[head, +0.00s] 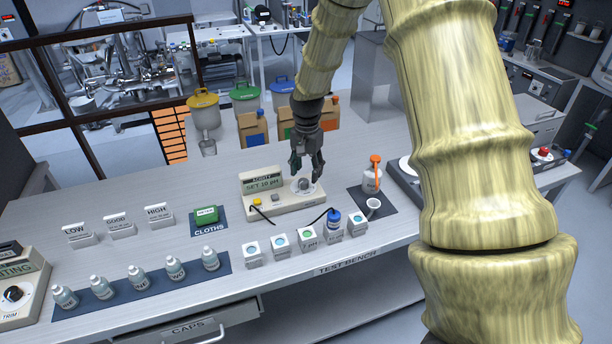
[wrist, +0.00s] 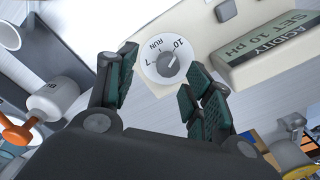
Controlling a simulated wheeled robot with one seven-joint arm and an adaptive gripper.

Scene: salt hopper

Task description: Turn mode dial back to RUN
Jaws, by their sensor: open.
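The mode dial (head: 303,187) is a round white plate with a grey knob on the right part of the beige acidity meter (head: 285,205). In the wrist view the dial (wrist: 166,62) carries the marks 7, RUN and 10, and its knob appears to point toward 10. The meter's display (wrist: 275,47) reads SET 10 PH. My gripper (head: 306,168) is over the dial, pointing down. In the wrist view my open gripper (wrist: 161,70) has one finger on each side of the dial plate. I cannot tell whether the fingers touch the knob.
A white bottle with an orange top (head: 373,175) and a small white cup (head: 373,206) stand right of the meter on a dark mat. Several labelled cups (head: 280,246) line the front.

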